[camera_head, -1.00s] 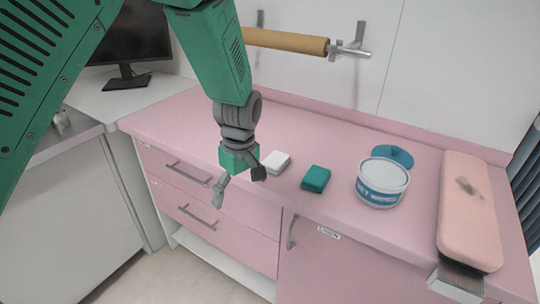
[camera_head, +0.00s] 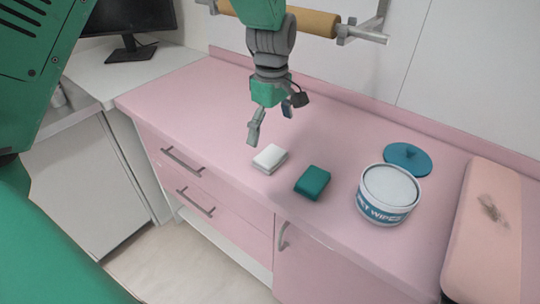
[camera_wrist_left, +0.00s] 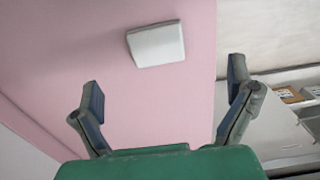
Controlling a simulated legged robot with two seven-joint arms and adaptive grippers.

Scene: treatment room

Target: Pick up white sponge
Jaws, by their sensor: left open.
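The white sponge (camera_head: 269,159) lies on the pink counter, left of a green sponge (camera_head: 312,182). My left gripper (camera_head: 278,122) is open and empty, above the counter and a little behind the white sponge, not touching it. In the left wrist view the white sponge (camera_wrist_left: 156,44) lies beyond the open fingertips (camera_wrist_left: 165,88), slightly left of the middle between them. My right gripper is not in view.
The pink counter (camera_head: 190,98) has free room left of the sponges. A tub of wipes (camera_head: 388,193), its blue lid (camera_head: 407,159) and a pink padded board (camera_head: 487,230) stand to the right. A monitor (camera_head: 128,22) and a wall-mounted paper roll (camera_head: 290,20) are behind.

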